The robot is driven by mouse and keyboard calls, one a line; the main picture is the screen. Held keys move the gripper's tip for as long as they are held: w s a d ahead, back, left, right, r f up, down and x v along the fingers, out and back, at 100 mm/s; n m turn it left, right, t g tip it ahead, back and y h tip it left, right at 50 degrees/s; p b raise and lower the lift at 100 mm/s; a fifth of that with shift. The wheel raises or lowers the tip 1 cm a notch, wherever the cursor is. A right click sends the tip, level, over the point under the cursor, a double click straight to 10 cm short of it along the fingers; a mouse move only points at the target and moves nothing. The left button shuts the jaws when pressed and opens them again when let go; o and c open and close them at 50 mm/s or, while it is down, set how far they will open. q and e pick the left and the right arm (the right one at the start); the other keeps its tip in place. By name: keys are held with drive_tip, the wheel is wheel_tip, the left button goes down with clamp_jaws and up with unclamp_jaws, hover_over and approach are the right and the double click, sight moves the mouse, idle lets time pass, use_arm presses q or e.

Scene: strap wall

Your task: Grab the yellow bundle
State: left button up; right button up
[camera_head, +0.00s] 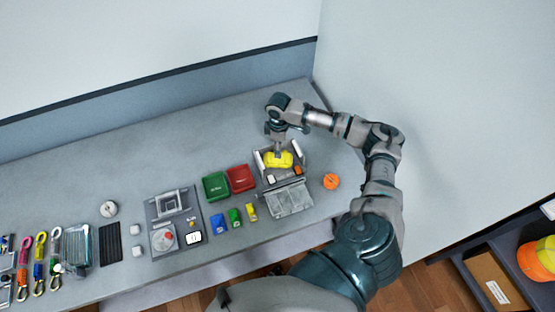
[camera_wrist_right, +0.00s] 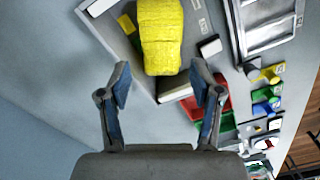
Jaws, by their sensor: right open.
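The yellow bundle (camera_head: 279,160) lies in an open grey case (camera_head: 259,178) on the table in the head view. In the right wrist view the yellow bundle (camera_wrist_right: 160,38) is at the top centre, just beyond the fingertips. My right gripper (camera_head: 276,140) is over the far side of the case. In the right wrist view my right gripper (camera_wrist_right: 163,88) is open and empty, its fingers spread on either side of the line to the bundle. The bundle's far end is cut off by the frame there. My left gripper is not in view.
Green (camera_head: 216,185) and red (camera_head: 241,178) trays stand left of the case. An orange round object (camera_head: 331,181) sits to its right. Small blue, green and yellow pieces lie in front of the trays. Open table lies behind the trays.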

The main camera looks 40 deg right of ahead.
sight(278, 160)
wheel_tip(278, 160, down, 3)
drive_tip(key=shift+w+r, duration=0.1)
drive_tip(key=shift+w, duration=0.05)
drive_tip(key=f, duration=0.5)
drive_tip(key=shift+s+d, duration=0.1)
drive_tip(key=shift+s, duration=0.2)
drive_tip(key=shift+f, duration=0.4)
drive_tip(key=shift+c, duration=0.2)
drive_tip(key=c, duration=0.9)
drive_tip(key=shift+r, duration=0.1)
